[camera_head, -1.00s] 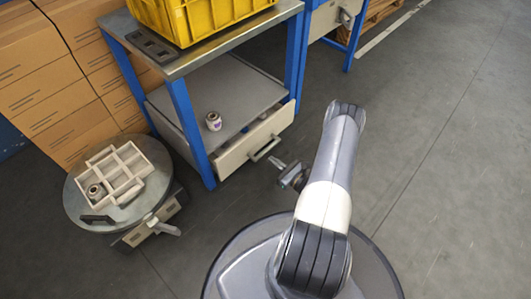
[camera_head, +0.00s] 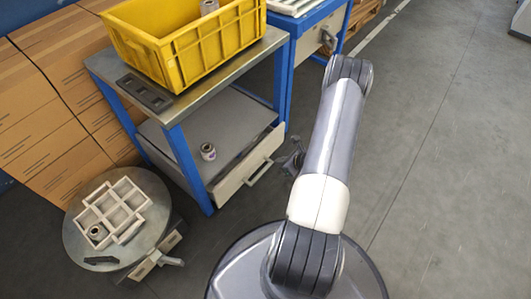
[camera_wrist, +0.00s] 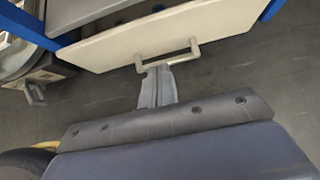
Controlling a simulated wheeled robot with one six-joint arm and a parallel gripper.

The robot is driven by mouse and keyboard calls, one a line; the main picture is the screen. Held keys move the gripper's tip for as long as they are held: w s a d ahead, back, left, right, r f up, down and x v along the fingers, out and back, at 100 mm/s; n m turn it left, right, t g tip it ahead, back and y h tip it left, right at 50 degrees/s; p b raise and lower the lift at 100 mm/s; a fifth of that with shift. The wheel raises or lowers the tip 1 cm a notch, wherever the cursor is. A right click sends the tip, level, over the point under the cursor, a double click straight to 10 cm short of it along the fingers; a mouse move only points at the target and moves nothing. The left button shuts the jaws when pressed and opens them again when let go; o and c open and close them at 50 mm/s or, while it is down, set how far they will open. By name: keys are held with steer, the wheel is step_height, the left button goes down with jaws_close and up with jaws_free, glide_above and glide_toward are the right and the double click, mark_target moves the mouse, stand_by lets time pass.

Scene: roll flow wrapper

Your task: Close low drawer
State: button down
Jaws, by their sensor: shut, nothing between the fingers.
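The low drawer (camera_head: 232,183) has a cream front with a bar handle (camera_head: 259,174) and sits under the blue-framed workbench's lower shelf. Its front stands out a little from the frame, so it looks partly open. The wrist view shows the drawer front (camera_wrist: 110,42) across the top, with the handle (camera_wrist: 168,57) near the middle. My gripper (camera_wrist: 157,72) is shut and empty, its tips just in front of the handle; whether they touch it I cannot tell. In the head view my gripper (camera_head: 293,160) is right of the drawer, partly hidden by my arm.
A yellow crate (camera_head: 190,50) stands on the workbench top (camera_head: 150,95). A round stand (camera_head: 75,240) holding a compartment tray (camera_head: 112,210) is at left, beside stacked boxes (camera_head: 45,110). Floor at right is clear.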

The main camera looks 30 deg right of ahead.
mark_target(253, 156)
steer(key=b+x, duration=0.1)
steer(key=x, duration=0.3)
steer(key=b+x, duration=0.1)
steer(key=x, duration=0.2)
steer(key=w+r+b+x, duration=0.1)
steer(key=b+x, duration=0.1)
steer(key=x, duration=0.2)
steer(key=shift+w+a+f, duration=0.15)
steer(key=shift+w+a, duration=0.1)
steer(key=shift+a, duration=0.1)
steer(key=shift+w+a, duration=0.2)
steer(key=shift+w, duration=0.45)
